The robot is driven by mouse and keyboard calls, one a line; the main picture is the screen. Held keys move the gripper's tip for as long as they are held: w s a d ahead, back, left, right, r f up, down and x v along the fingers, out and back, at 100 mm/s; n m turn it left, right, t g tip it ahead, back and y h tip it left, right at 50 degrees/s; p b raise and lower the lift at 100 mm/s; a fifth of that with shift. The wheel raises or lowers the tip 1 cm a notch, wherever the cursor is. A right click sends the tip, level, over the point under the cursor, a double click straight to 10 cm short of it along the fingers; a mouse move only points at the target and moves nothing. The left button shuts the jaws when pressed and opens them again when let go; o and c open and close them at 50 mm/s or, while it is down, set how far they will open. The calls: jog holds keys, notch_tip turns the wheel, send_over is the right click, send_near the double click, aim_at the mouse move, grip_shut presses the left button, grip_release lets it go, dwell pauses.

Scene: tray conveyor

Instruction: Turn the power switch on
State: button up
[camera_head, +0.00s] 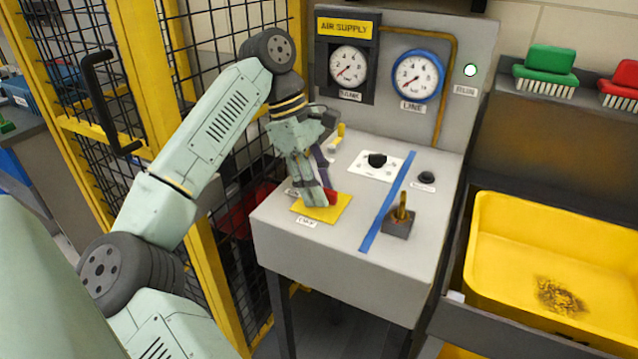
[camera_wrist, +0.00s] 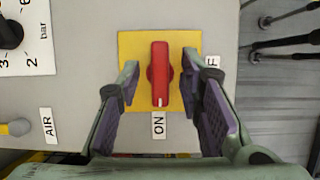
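The power switch is a red rotary handle (camera_wrist: 160,73) on a yellow plate (camera_wrist: 129,45). In the wrist view the handle stands lengthwise, its white-marked end toward the ON label (camera_wrist: 159,125). A second label (camera_wrist: 213,62), partly hidden by a finger, shows only an F at the right. My gripper (camera_wrist: 161,64) is open, with one finger on each side of the handle and visible gaps between. In the head view my gripper (camera_head: 318,198) is low over the yellow plate (camera_head: 336,212) and hides part of the red handle (camera_head: 331,197).
The panel also has a black knob (camera_head: 377,160), a toggle lever (camera_head: 401,212), a small black button (camera_head: 426,178) and a yellow-tipped AIR lever (camera_wrist: 16,128). Gauges (camera_head: 417,77) and a lit RUN lamp (camera_head: 470,70) are behind. A yellow mesh fence stands left; a yellow bin (camera_head: 490,205) is right.

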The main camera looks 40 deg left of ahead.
jog(key=v, duration=0.7)
jog(key=shift+r, duration=0.25)
jog(key=shift+a, duration=0.1)
